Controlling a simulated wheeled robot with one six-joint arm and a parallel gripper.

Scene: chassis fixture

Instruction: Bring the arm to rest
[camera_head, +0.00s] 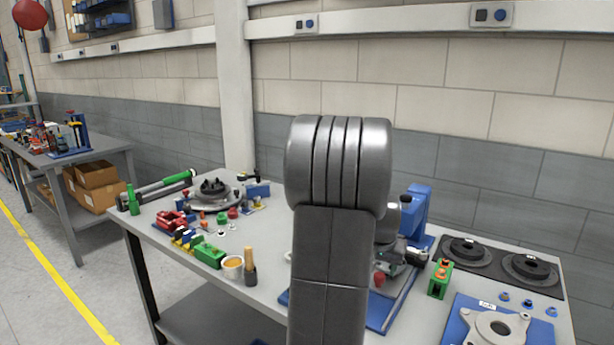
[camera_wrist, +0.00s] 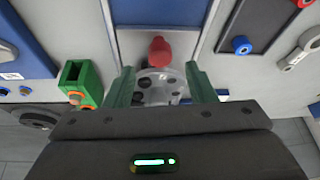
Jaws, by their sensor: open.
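My arm (camera_head: 335,220) rises in the middle of the head view and hides part of the workbench (camera_head: 270,285). In the wrist view my gripper (camera_wrist: 160,82) is open, with its two green fingers apart. A pale grey round part with dark holes (camera_wrist: 160,88) shows between the fingers; I cannot tell its distance from them. A red knob (camera_wrist: 160,52) is just beyond it. The red knob also shows in the head view (camera_head: 378,280), beside a blue upright fixture (camera_head: 418,212). My fingertips are hard to make out in the head view.
A green block (camera_head: 440,278) stands right of the fixture. A blue plate (camera_head: 462,330) with a grey casting (camera_head: 495,328) is at front right, and a dark panel (camera_head: 500,268) with round parts lies behind. Tools and small parts crowd the bench's left side. A wall stands behind.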

